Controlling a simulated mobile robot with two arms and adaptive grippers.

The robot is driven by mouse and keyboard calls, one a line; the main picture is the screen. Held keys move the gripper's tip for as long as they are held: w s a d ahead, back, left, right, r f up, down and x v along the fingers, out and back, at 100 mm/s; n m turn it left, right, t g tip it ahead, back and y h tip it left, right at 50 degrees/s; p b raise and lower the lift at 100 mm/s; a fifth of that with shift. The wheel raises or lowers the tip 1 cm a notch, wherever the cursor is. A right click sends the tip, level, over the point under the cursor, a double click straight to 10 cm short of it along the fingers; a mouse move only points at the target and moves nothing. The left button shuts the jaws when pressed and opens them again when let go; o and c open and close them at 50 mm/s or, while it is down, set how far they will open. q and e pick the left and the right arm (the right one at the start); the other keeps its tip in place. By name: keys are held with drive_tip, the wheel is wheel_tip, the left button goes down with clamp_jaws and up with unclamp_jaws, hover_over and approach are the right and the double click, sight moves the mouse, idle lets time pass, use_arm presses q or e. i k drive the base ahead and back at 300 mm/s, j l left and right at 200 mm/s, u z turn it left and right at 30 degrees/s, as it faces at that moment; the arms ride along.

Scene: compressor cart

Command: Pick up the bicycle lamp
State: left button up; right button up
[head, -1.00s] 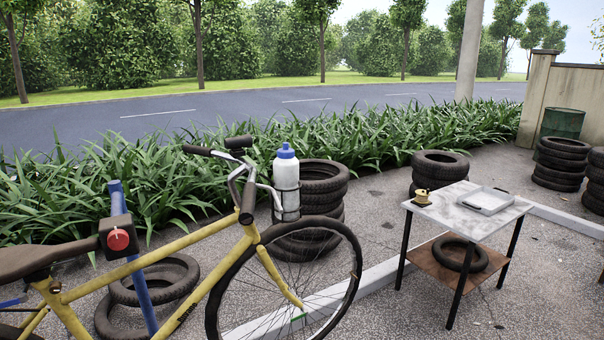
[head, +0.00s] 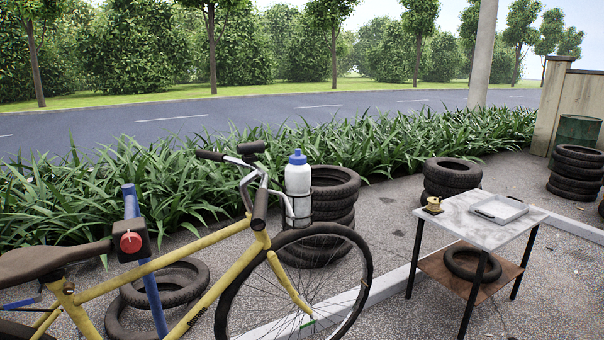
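I cannot surely pick out the bicycle lamp. A dark block (head: 251,147) on top of the handlebar of the yellow bicycle (head: 209,276) may be it, but it is too small to tell. A small brass-coloured object (head: 433,205) sits at the left edge of the marble-topped table (head: 471,229); its kind is unclear. Neither of my grippers is in view.
A white bottle (head: 298,178) sits in a holder at the handlebar. A blue post (head: 153,290) bears a dark box with a red knob (head: 130,242). A grey tray (head: 502,209) lies on the table. Stacked tyres (head: 318,215) stand behind the bicycle.

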sight(248, 149)
drive_tip(key=j+u, duration=0.15)
drive_tip(key=j, duration=0.3)
drive_tip(key=i+j+u, duration=0.1)
drive_tip(key=j, duration=0.35)
drive_tip(key=i+j+u, duration=0.15)
drive_tip(key=j, duration=0.25)
